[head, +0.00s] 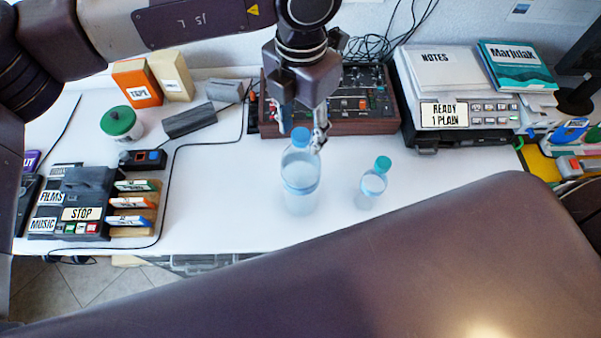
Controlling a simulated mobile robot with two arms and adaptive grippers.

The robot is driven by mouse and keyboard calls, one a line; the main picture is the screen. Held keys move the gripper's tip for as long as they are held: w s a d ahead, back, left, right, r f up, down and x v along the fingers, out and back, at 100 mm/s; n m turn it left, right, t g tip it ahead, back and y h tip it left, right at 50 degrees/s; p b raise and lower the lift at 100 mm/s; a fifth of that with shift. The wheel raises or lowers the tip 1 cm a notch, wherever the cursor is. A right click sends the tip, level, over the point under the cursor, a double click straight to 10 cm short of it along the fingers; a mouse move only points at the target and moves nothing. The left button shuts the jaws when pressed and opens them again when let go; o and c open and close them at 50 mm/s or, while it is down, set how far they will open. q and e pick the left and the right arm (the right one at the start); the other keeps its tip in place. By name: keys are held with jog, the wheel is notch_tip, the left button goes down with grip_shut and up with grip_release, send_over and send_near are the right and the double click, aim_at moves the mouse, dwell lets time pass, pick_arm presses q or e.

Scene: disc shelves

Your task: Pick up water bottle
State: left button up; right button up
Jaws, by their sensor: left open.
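A large clear water bottle (300,184) with a blue cap and a blue band stands upright on the white table, near the middle of the head view. A smaller clear bottle (372,186) with a teal cap stands to its right. My left gripper (303,134) comes down from above at the large bottle's cap. Its fingers are open, one to the left of the cap and one to the right. I cannot tell whether they touch it. My right gripper is not in view.
A mixer-like panel (350,126) stands behind the bottles. A printer (460,105) is at the back right. A cassette device (85,200) and a green-lidded jar (119,124) are at the left. A large part of my arm crosses the front right. White table around the bottles is clear.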

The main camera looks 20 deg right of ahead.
pick_arm(q)
notch_tip(320, 180, down, 2)
jog(key=shift+f, duration=0.1)
grip_shut()
dwell(0.4)
jog(key=shift+w+d, duration=0.1)
jog(key=shift+w, duration=0.05)
